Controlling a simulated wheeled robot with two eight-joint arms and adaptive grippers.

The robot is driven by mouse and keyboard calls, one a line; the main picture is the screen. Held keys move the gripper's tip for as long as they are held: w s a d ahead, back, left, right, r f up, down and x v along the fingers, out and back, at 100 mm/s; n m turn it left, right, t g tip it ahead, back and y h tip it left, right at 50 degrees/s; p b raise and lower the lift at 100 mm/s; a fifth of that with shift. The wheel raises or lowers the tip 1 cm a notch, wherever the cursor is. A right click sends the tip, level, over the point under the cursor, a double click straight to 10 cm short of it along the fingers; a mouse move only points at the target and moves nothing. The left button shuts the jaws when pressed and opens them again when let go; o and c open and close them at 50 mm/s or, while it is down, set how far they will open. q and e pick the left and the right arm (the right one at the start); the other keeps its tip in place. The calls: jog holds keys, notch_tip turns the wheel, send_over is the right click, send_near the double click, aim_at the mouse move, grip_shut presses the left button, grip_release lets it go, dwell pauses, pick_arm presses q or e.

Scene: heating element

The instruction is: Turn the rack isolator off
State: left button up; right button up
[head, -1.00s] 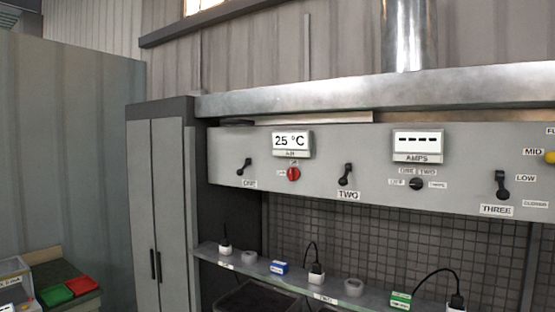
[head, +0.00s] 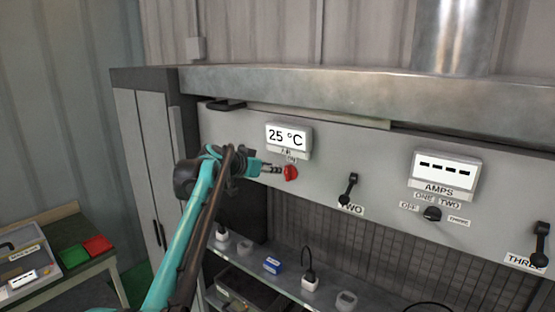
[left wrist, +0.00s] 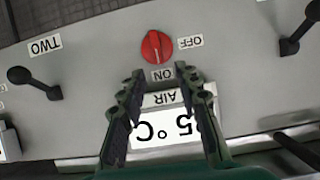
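A red rotary knob (head: 290,173) sits on the grey panel below the 25 °C display. It also shows in the left wrist view (left wrist: 157,47), which sees the panel upside down. An ON label and an OFF label are beside it; its raised grip runs roughly toward ON. I cannot read a rack isolator label. My left gripper (head: 272,169) is just left of the knob in the head view. In the left wrist view its two fingers (left wrist: 160,72) are apart and empty, their tips short of the knob. My right gripper is not in view.
The 25 °C display (head: 288,138) is right above the knob. Lever switch TWO (head: 348,188), the AMPS display (head: 445,171) and a black selector (head: 432,214) are to the right. A shelf (head: 255,258) with small plugs runs below the panel.

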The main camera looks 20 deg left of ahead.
aim_at(287, 170)
pick_arm(q)
jog(key=p+x, duration=0.1)
jog(key=x, duration=0.6)
jog(key=shift+d+f, duration=0.1)
jog(key=shift+f, duration=0.05)
jog(key=shift+s, duration=0.15)
grip_shut()
